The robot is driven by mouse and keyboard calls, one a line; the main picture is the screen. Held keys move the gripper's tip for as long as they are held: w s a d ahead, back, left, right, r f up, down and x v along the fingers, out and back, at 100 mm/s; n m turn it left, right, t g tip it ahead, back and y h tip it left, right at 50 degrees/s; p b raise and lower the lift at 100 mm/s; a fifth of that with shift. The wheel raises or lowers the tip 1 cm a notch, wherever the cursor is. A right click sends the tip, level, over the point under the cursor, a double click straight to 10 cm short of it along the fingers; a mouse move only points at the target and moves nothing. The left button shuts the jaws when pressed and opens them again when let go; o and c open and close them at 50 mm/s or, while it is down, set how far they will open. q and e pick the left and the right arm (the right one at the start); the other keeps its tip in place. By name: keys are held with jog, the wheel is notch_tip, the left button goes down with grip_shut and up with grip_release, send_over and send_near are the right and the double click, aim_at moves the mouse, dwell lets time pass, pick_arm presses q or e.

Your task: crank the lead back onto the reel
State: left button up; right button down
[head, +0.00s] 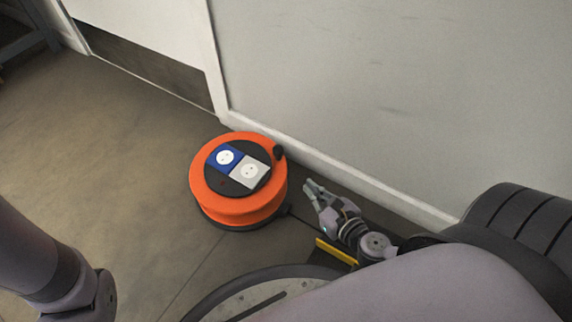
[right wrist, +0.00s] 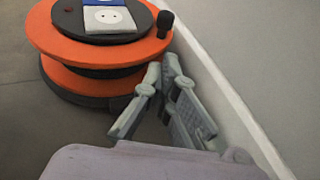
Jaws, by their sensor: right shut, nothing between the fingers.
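The orange cable reel (head: 238,206) lies flat on the floor near the wall. Its black hub carries a blue socket and a grey socket. A black crank knob (head: 278,152) stands up at the reel's right edge; it also shows in the right wrist view (right wrist: 165,20). A thin dark line, perhaps the lead (head: 303,219), runs from the reel's lower right towards my right arm. My right gripper (head: 308,186) is shut and empty, just right of the reel and apart from the knob. In the right wrist view its fingers (right wrist: 162,66) appear below the knob. My left gripper is out of view.
A pale wall with a white skirting board (head: 340,178) runs close behind the reel and my right gripper. A white door (head: 150,40) with a dark kick plate is at upper left. The floor (head: 100,150) left of the reel is clear.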

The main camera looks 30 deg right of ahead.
aim_at(280, 157)
jog(key=x, duration=0.4)
jog(key=r+x, duration=0.1)
jog(key=x, duration=0.7)
jog(key=shift+w+a+r+p, duration=0.1)
jog(key=shift+w+p, duration=0.25)
jog(key=shift+w, duration=0.05)
jog(key=shift+w, duration=0.15)
jog(key=shift+w+d+r+p, duration=0.1)
jog(key=shift+w+d+p, duration=0.2)
jog(key=shift+w, duration=0.3)
jog(key=shift+w+d+p, duration=0.2)
jog(key=shift+w+d, duration=0.1)
jog(key=shift+w, duration=0.25)
jog(key=w, duration=0.3)
jog(key=shift+w+d+p, duration=0.25)
jog(key=shift+d+p, duration=0.1)
jog(key=shift+w, duration=1.35)
